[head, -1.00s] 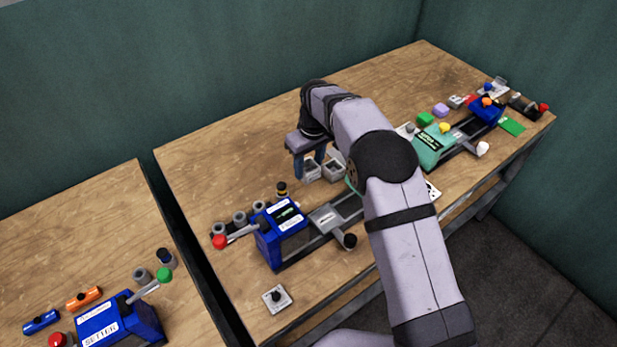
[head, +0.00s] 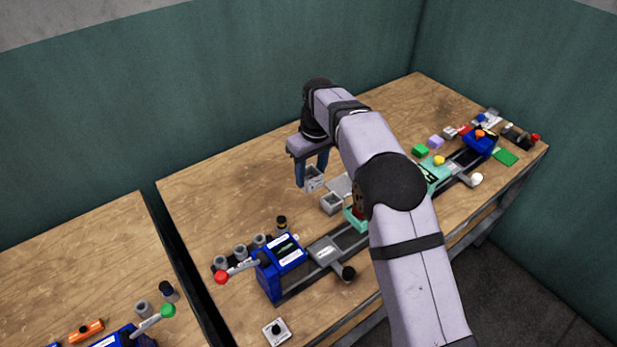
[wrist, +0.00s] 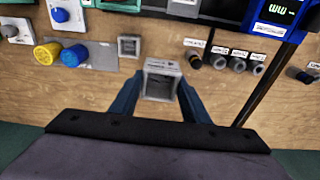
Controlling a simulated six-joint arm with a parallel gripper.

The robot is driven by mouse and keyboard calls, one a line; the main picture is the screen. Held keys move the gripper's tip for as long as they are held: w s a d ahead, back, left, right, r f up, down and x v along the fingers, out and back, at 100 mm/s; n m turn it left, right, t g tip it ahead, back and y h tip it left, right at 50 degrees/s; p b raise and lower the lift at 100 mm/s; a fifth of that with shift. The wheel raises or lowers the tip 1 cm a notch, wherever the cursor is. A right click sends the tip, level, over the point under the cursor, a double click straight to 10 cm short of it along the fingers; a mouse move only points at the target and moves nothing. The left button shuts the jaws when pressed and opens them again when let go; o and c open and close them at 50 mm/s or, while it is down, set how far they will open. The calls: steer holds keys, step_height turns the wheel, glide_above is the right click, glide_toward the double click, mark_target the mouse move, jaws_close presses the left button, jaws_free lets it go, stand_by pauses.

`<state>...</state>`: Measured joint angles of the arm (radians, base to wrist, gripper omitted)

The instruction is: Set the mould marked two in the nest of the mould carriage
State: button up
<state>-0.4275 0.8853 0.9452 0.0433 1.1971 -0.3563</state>
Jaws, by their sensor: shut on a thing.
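My gripper (head: 311,180) is shut on a grey, open-topped square mould (wrist: 161,86), with one blue finger on each side. The mould appears raised off the table, and any mark on it is too small to read. A second grey square mould (head: 331,204) stands on the table in front of it, and also shows in the wrist view (wrist: 129,46). The mould carriage (head: 326,251), a grey labelled plate, sits on dark rails beside the blue press (head: 281,258), apart from my gripper.
Several grey cylinders (head: 240,252) stand left of the blue press. Its red-knobbed lever (head: 222,277) sticks out to the left. A black knob (head: 348,273) is at the carriage's front. A green press (head: 433,174) stands at right. The table's back left is clear.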

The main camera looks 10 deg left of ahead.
steer(key=s+d+r+p, duration=0.2)
steer(key=s+d+p, duration=0.25)
steer(key=s, duration=0.25)
steer(key=s+d+f, duration=0.1)
steer(key=s+f, duration=0.3)
steer(key=f, duration=0.5)
steer(key=shift+s+d+p, duration=0.15)
steer(key=shift+d+p, duration=0.2)
steer(key=shift+p, duration=0.05)
steer(key=shift+f+b, duration=2.1)
steer(key=shift+f, duration=0.8)
steer(key=shift+f+b, duration=0.5)
steer(key=shift+f, duration=0.3)
